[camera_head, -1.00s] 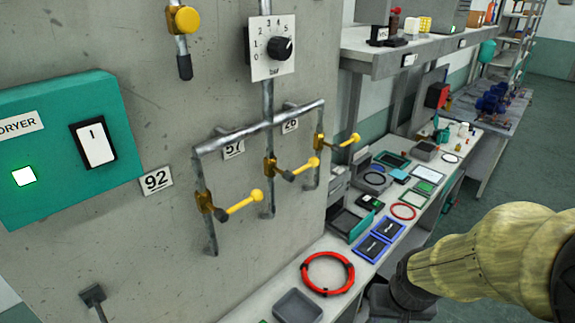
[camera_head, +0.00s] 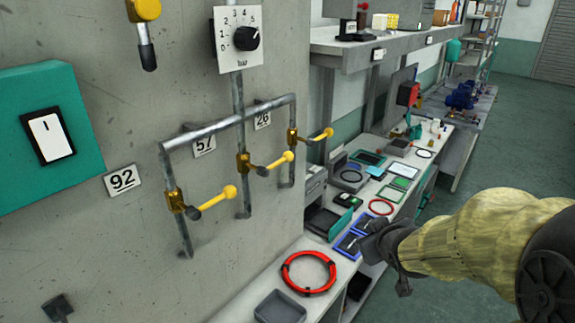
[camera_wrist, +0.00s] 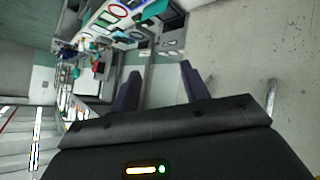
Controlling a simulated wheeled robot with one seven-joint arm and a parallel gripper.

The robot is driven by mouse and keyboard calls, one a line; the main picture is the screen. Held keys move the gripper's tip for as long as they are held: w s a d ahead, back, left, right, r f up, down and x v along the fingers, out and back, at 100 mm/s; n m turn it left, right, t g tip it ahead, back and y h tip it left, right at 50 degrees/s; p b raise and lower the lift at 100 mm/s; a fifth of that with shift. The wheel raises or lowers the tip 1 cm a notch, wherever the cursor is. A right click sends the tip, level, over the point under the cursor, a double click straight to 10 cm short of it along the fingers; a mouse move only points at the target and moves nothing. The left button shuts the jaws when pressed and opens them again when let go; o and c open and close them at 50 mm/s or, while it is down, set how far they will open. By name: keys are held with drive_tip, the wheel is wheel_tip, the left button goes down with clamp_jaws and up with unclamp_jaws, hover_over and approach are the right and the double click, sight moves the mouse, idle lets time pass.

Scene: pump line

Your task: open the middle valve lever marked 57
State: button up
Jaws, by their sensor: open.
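The middle valve lever (camera_head: 276,163), yellow with a round knob, sticks out from a brass valve body (camera_head: 243,161) on the middle vertical pipe. The plate marked 57 (camera_head: 203,143) is on the wall to its upper left, partly behind the pipe. The lever lies across its pipe, pointing right and slightly up. My gripper (camera_head: 372,243) is to the right of and below this lever, well apart from it, over the bench. In the wrist view its two dark fingers (camera_wrist: 160,75) are spread with nothing between them.
Similar yellow levers stand at the left (camera_head: 213,200), near plate 92 (camera_head: 123,180), and at the right (camera_head: 320,136), near plate 26 (camera_head: 262,120). A red hose ring (camera_head: 309,272) and a grey tray (camera_head: 280,307) lie on the bench below. A dial (camera_head: 238,38) is above.

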sight(292, 159)
drive_tip(key=a+r+n+t+y+b, duration=0.3)
drive_tip(key=a+r+n+y, duration=0.5)
drive_tip(key=r+n+y, duration=0.3)
drive_tip(key=n+b, duration=0.1)
drive_tip(key=n, duration=0.2)
drive_tip(key=shift+w+r+y, duration=0.3)
drive_tip(key=shift+r, duration=0.1)
drive_tip(key=shift+w+a, duration=0.1)
drive_tip(key=shift+a, duration=0.05)
drive_tip(key=p+x, duration=0.3)
drive_tip(key=x, duration=1.4)
drive_tip(key=shift+w+r+p, duration=0.1)
drive_tip(key=shift+w+p, duration=0.05)
drive_tip(key=shift+p, duration=0.15)
clamp_jaws()
